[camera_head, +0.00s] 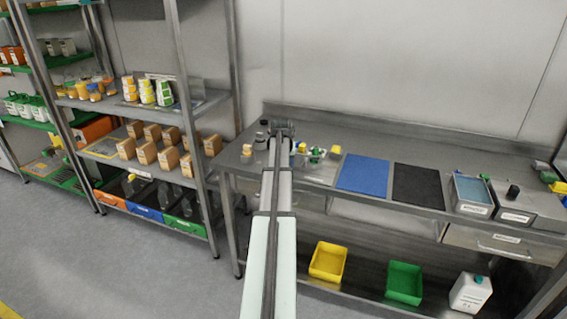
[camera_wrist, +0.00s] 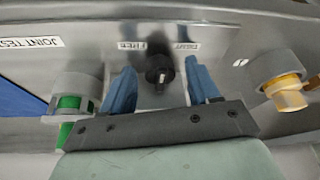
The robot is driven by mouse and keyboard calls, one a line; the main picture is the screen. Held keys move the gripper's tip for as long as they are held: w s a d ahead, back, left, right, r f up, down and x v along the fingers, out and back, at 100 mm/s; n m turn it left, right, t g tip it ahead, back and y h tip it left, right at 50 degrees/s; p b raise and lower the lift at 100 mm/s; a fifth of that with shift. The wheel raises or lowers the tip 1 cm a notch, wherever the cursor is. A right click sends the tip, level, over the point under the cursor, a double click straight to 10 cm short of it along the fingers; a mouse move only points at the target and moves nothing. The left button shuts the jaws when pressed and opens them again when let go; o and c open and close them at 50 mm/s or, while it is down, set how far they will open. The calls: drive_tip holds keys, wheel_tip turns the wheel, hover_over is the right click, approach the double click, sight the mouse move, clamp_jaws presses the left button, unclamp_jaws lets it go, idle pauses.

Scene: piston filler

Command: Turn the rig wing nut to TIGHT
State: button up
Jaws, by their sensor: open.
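In the wrist view a dark round knob with a pale pointer mark (camera_wrist: 160,70), which looks like the wing nut, stands on a grey metal panel (camera_wrist: 225,50). A label reading FREE (camera_wrist: 131,46) is at its upper left; a blurred second label (camera_wrist: 186,47) is at its upper right. The pale mark looks roughly upright, between the labels. My gripper (camera_wrist: 162,78) is open, with one blue finger on each side of the knob and a gap visible on both sides. Finger depth relative to it is unclear. In the head view my arm hides this spot.
A JOINT TEST label (camera_wrist: 31,43) is at the left. On the bench, a blue mat (camera_head: 363,173) and black mat (camera_head: 418,185) lie right of my arm.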

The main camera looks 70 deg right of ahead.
drive_tip(key=shift+c, duration=0.3)
drive_tip(key=c, duration=1)
drive_tip(key=m+g, duration=0.1)
drive_tip(key=m, duration=0.2)
drive_tip(key=shift+w, duration=0.15)
drive_tip(key=shift+w+m+g, duration=0.1)
drive_tip(key=shift+m+g, duration=0.8)
drive_tip(key=shift+m, duration=1.2)
drive_tip(key=o, duration=1.1)
drive_tip(key=shift+c, duration=0.2)
